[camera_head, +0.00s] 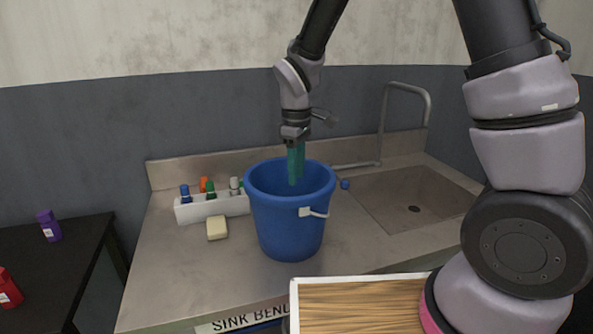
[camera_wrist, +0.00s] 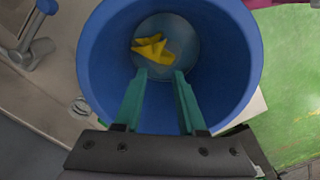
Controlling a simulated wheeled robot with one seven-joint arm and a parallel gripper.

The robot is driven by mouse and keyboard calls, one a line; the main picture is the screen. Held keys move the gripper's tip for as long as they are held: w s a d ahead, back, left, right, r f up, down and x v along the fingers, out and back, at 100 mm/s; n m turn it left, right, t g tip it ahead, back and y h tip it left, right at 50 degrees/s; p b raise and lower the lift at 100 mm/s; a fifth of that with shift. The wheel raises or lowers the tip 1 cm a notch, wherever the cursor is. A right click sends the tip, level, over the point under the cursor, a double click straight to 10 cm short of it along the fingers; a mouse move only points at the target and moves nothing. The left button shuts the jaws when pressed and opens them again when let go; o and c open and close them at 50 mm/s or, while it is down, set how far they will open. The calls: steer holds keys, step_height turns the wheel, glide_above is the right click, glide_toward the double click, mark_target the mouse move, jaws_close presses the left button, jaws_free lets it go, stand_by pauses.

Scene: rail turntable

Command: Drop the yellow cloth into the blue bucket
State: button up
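The blue bucket (camera_head: 288,218) stands upright on the sink bench, left of the basin. In the wrist view I look down into the bucket (camera_wrist: 226,70). The yellow cloth (camera_wrist: 153,50) lies crumpled on its floor; the bucket wall hides it in the head view. My gripper (camera_head: 296,182) points down into the bucket mouth. In the wrist view its two green fingers (camera_wrist: 160,76) are apart with nothing between them. The cloth lies beyond the fingertips, apart from them as far as I can see.
A white caddy (camera_head: 212,208) with several bottles and a pale sponge (camera_head: 217,228) sit left of the bucket. The sink basin (camera_head: 415,206) and tap (camera_head: 383,120) are to the right. A wooden-topped tray (camera_head: 355,308) is in front. A dark table (camera_head: 75,262) stands at far left.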

steer(key=o, duration=1)
steer(key=shift+c, duration=0.2)
steer(key=shift+r, duration=2.75)
step_height(320, 180, up, 11)
steer(key=shift+f, duration=0.1)
steer(key=s+d+r+m+t, duration=0.2)
steer(key=s+d+m, duration=0.2)
steer(key=d, duration=0.3)
steer(key=s+d+r+m+t+y, duration=0.1)
steer(key=s+d+r+m+t, duration=0.1)
steer(key=d+m, duration=0.5)
steer(key=s+d+r+m+t+y, duration=0.1)
steer(key=s+d+r+m+t, duration=0.2)
steer(key=d, duration=0.5)
steer(key=s+r+m, duration=0.1)
steer(key=s+m, duration=0.1)
steer(key=s, duration=0.1)
steer(key=shift+s+d+r+m, duration=0.2)
steer(key=shift+d+m, duration=0.1)
steer(key=shift+d, duration=0.1)
